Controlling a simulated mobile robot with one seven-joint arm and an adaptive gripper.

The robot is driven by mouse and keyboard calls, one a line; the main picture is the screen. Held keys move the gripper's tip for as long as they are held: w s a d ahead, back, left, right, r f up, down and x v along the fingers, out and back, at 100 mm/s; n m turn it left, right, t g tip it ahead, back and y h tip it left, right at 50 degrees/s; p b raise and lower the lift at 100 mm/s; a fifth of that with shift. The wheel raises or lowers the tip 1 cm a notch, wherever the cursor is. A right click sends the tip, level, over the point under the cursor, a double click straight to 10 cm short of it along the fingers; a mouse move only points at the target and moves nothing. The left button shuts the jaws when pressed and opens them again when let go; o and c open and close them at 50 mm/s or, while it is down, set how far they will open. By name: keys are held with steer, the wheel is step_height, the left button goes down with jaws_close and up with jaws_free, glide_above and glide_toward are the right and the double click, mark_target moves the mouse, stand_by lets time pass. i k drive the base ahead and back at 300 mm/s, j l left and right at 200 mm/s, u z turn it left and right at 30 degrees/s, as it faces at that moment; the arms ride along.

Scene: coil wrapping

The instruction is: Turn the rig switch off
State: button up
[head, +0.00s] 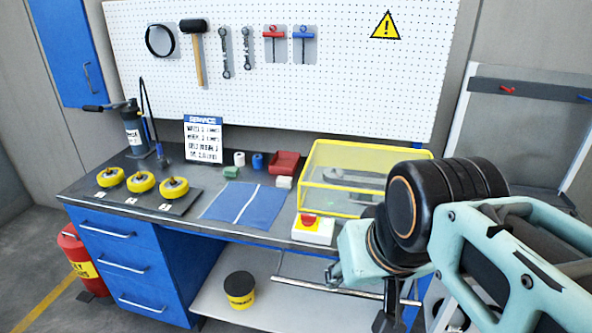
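A white box with a yellow top plate and a red control (311,228), which looks like the rig switch, sits at the front edge of the workbench. The red control stands up from the yellow plate; whether it is on or off cannot be told. My arm comes in from the right, its wrist just right of the box and apart from it in the picture. Dark parts of my gripper (387,318) show below the wrist, low in the picture. The fingertips are cut off or hidden, so I cannot see whether it holds anything.
A yellow-framed clear cover (333,198) stands behind the box, partly hidden by my arm. A blue mat (245,203) lies to the left. Several yellow coils (141,182) sit farther left. A metal rail (330,289) runs below the bench front.

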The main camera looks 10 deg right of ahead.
mark_target(307, 220)
steer(key=i+l+u, duration=0.25)
steer(key=i+l, duration=0.15)
steer(key=i+l+u, duration=0.3)
steer(key=i+l, duration=0.15)
steer(key=k+j+z, duration=0.1)
steer(key=j, duration=0.15)
steer(key=i+l+u, duration=0.1)
steer(key=l, duration=0.2)
